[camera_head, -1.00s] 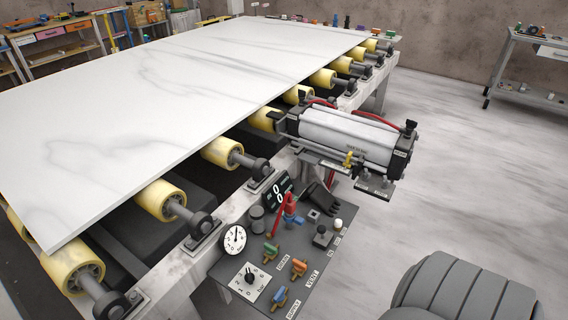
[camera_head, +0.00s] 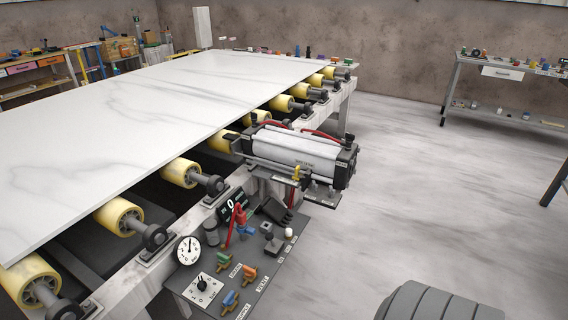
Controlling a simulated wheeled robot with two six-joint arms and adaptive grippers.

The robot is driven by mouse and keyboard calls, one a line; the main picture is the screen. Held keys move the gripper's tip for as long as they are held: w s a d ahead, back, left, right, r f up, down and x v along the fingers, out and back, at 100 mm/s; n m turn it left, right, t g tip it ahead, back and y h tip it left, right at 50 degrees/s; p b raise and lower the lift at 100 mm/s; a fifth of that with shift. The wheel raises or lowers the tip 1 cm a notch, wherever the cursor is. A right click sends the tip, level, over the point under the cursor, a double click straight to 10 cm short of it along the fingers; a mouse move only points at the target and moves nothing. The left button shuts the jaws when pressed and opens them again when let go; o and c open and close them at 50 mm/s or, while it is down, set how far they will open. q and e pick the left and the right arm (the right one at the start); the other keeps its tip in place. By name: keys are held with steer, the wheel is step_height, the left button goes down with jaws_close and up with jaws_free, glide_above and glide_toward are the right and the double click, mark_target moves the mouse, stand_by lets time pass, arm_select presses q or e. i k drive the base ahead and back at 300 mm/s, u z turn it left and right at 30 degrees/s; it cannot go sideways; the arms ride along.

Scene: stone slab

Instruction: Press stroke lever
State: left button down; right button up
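A dark control panel (camera_head: 262,291) juts out from the roller table's near side. It carries a red lever (camera_head: 239,219), a small black-knobbed lever (camera_head: 268,232), a white knob (camera_head: 289,233), and green, orange and blue valve handles. The labels are too small to read surely, so I cannot tell which control is the stroke lever. A grey pneumatic cylinder (camera_head: 297,150) with red hoses sits behind the panel. Neither of my grippers is in view, and nothing touches the controls.
A white marble slab (camera_head: 150,120) lies on yellow rollers (camera_head: 118,217). A round gauge (camera_head: 188,249) and a dial (camera_head: 203,288) are on the panel's left. A metal side table (camera_head: 510,92) stands at the back right.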

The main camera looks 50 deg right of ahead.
mark_target(269, 235)
steer(key=z, duration=0.05)
steer(key=k, duration=0.55)
steer(key=z, duration=2.1)
steer(key=i, duration=0.2)
steer(key=u, duration=0.2)
